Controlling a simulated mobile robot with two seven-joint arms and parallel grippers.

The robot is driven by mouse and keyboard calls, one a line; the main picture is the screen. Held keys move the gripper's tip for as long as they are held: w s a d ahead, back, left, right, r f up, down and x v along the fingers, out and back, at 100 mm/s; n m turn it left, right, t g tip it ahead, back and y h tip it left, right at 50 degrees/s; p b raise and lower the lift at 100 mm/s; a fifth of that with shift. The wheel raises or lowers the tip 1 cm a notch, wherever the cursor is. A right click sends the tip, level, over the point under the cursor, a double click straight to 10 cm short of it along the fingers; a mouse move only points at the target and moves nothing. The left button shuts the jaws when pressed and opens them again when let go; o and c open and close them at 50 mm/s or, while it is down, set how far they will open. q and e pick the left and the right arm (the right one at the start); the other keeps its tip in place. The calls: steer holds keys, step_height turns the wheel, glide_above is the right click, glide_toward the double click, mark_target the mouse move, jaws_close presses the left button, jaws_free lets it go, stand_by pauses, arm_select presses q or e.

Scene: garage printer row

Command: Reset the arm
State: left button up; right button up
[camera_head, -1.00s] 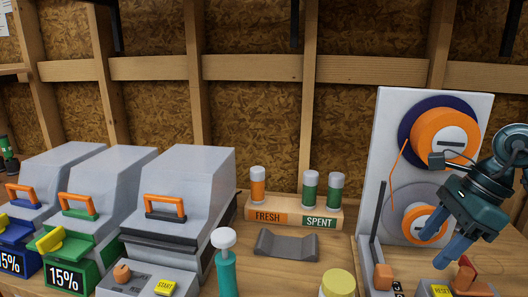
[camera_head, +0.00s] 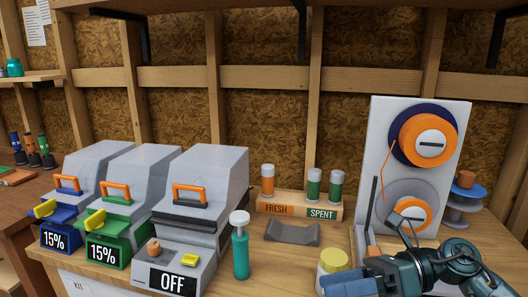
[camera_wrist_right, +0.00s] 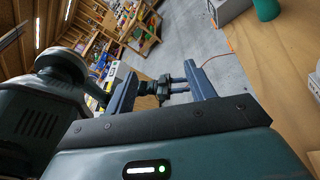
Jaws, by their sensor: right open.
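My right gripper (camera_head: 348,282) is low in the head view, in front of the yellow-lidded jar (camera_head: 333,264), with its blue fingers towards the left. In the right wrist view its two fingers (camera_wrist_right: 161,90) stand apart with a gap between them. No object is held. A small dark shape with two prongs shows beyond that gap; it may be my left gripper, but I cannot make out its jaws. My left gripper is not in the head view. My right arm covers the front of the spool stand (camera_head: 377,130), hiding the controls there.
Three grey printers with orange handles stand at left; the nearest (camera_head: 186,225) reads OFF. A teal plunger bottle (camera_head: 240,250), a grey cradle (camera_head: 292,233) and the FRESH/SPENT rack (camera_head: 290,208) are on the wooden bench. A blue spool (camera_head: 463,195) stands behind the spool stand.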

step_height(320, 180, down, 15)
steer(key=s+d+n+t+h+p, duration=0.15)
steer(key=n+t+h, duration=0.5)
steer(key=n, duration=1.05)
steer(key=d+n+t+h+p, duration=0.15)
steer(key=n+t+h, duration=0.25)
steer(key=n+t, duration=0.9)
steer(key=s+a+f+m+g+h+p, duration=0.1)
steer(key=s+f+g+h, duration=0.1)
steer(key=s+f+g, duration=0.7)
steer(key=shift+s+f+m, duration=0.4)
steer(key=shift+f, duration=0.1)
